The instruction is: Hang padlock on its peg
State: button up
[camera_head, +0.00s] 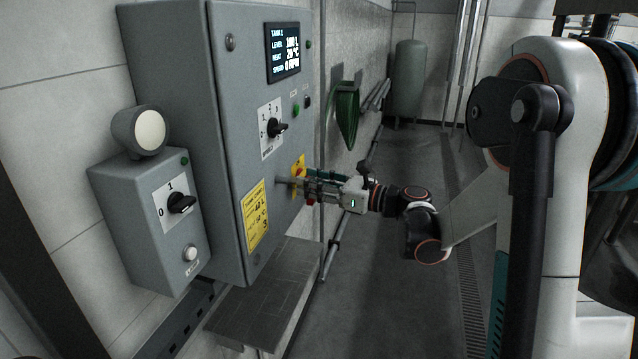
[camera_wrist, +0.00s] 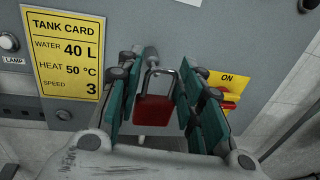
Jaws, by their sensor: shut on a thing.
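The red padlock (camera_wrist: 155,108) with its grey metal shackle sits between the teal finger pads of my gripper (camera_wrist: 158,104) in the wrist view. It hangs body down, shackle up. A short grey peg (camera_wrist: 151,56) stands out from the panel just at the shackle's top. I cannot tell whether the shackle is around the peg or only in front of it. In the head view my gripper (camera_head: 308,186) is close to the cabinet front, with a bit of red padlock (camera_head: 310,201) showing below its fingers. The peg (camera_head: 283,181) shows at its left.
The grey cabinet (camera_head: 228,110) carries a yellow tank card (camera_wrist: 63,52) left of the peg and a red switch on a yellow plate (camera_wrist: 221,84) close to the right finger. A control box (camera_head: 145,225) sticks out at left.

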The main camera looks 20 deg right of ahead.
jog(key=shift+a+x, duration=0.2)
jog(key=shift+x, duration=1.45)
jog(key=shift+w+a+f+b, duration=0.2)
jog(key=shift+a+f+b, duration=0.3)
jog(key=shift+f, duration=0.05)
jog(key=o, duration=1.2)
